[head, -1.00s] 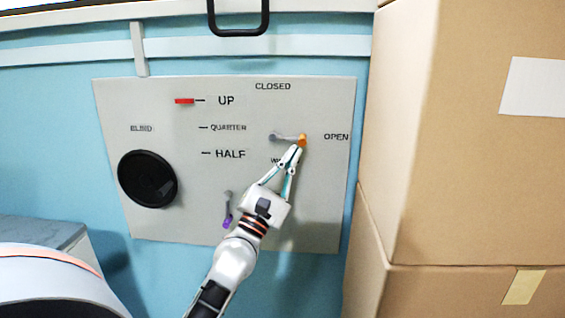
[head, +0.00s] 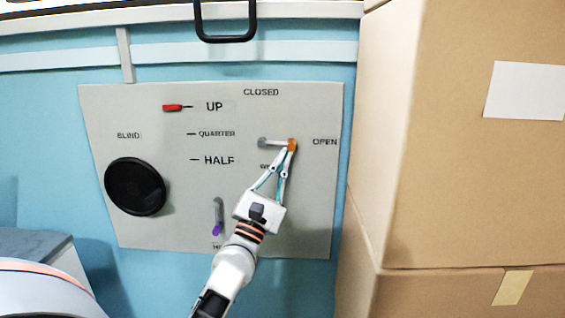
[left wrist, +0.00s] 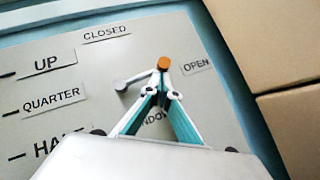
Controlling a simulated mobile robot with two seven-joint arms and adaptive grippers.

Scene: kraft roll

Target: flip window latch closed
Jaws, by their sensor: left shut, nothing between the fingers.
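The window latch (head: 275,142) is a grey lever with an orange tip on the grey panel (head: 100,105). It points right toward the OPEN label (head: 325,142); the CLOSED label (head: 261,92) is above it. My left gripper (head: 287,152) is shut and empty, its fingertips at the orange tip from below. In the left wrist view the orange tip (left wrist: 164,63) shows just beyond the closed fingertips (left wrist: 160,80); I cannot tell whether they touch. The label below the latch is partly hidden by the fingers. My right gripper is not in view.
A black round knob (head: 135,187) and a red pointer (head: 173,107) at UP are on the panel's left. A lower lever with a purple tip (head: 217,229) hangs left of my arm. Stacked cardboard boxes (head: 440,190) stand close on the right. A black handle (head: 226,38) is above.

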